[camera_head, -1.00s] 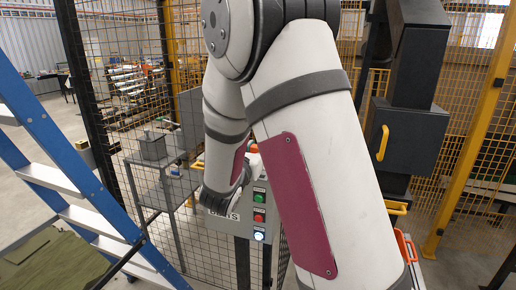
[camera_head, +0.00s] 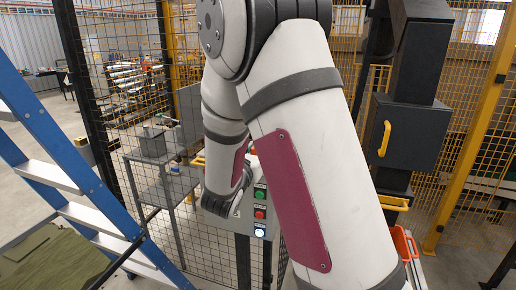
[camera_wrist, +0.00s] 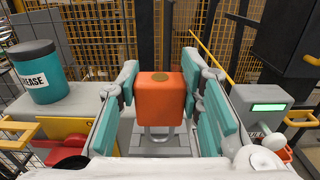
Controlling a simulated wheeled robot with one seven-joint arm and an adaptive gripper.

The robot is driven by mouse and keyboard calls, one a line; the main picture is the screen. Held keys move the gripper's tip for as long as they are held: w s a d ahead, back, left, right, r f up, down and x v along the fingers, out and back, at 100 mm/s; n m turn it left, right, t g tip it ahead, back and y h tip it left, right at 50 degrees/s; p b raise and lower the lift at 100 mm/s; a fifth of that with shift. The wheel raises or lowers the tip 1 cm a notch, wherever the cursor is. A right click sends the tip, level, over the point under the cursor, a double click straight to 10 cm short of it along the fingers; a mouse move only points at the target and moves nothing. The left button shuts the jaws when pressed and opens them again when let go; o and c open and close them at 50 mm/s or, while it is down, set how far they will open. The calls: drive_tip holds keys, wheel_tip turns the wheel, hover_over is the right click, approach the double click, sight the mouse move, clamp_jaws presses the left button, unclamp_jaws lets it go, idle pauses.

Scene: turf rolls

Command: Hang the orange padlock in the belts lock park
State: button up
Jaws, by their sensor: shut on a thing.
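The orange padlock (camera_wrist: 161,100) is upright between the teal fingers of my gripper (camera_wrist: 165,102) in the wrist view. A round brass-coloured spot is on its top, and its metal shackle points down. The fingers are shut on its sides. A grey surface (camera_wrist: 160,145) lies under the shackle; I cannot tell whether they touch. In the head view my arm hides the gripper and the padlock. I cannot make out the belts lock park for certain in either view.
A control box (camera_head: 258,215) with green, red and lit white buttons stands behind my arm. A teal grease tub (camera_wrist: 42,72) is at the left of the wrist view, a device with a green display (camera_wrist: 268,107) at the right. A blue ladder (camera_head: 70,160) and mesh fence stand close by.

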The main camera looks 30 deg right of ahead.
drive_tip(key=shift+f+b, duration=0.6)
drive_tip(key=shift+f, duration=1)
drive_tip(key=o, duration=1.3)
drive_tip(key=shift+a, duration=0.1)
drive_tip(key=v, duration=1.2)
drive_tip(key=shift+s, duration=0.1)
